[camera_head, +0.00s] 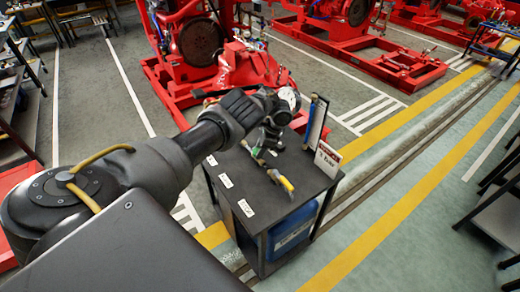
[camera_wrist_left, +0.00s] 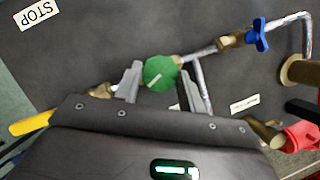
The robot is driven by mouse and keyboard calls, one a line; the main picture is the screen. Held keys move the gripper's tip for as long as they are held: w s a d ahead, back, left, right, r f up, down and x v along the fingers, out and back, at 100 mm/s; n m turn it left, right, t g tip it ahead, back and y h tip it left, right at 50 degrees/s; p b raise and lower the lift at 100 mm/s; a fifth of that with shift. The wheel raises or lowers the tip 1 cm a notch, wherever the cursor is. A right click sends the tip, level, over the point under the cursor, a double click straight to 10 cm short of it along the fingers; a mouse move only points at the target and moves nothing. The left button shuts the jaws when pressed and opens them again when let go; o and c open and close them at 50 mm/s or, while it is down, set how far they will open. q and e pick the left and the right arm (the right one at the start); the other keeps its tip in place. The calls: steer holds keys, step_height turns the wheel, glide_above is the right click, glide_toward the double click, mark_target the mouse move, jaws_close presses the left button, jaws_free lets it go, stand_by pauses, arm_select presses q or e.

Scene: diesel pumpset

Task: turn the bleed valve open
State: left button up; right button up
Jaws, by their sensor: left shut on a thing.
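The bleed valve's round green knob (camera_wrist_left: 160,72), with a pale line on its face, sits on a metal pipe in the left wrist view. My left gripper (camera_wrist_left: 163,84) has one finger on each side of the knob and is shut on it. In the head view my left gripper (camera_head: 268,143) reaches down over the black table (camera_head: 236,172), and the arm hides part of the pipework. My right gripper is not in view.
On the pipework are a blue-handled valve (camera_wrist_left: 257,35) and a yellow handle (camera_wrist_left: 31,121). A red part (camera_wrist_left: 301,135) is at lower right. A sign (camera_head: 327,158) stands on the table's right edge. Red pumpsets (camera_head: 200,75) stand behind.

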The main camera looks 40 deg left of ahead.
arm_select(q)
steer(key=shift+n, duration=0.4)
steer(key=o, duration=1)
steer(key=shift+r, duration=0.1)
steer(key=v, duration=1)
steer(key=shift+w+r, duration=0.2)
steer(key=shift+r, duration=0.05)
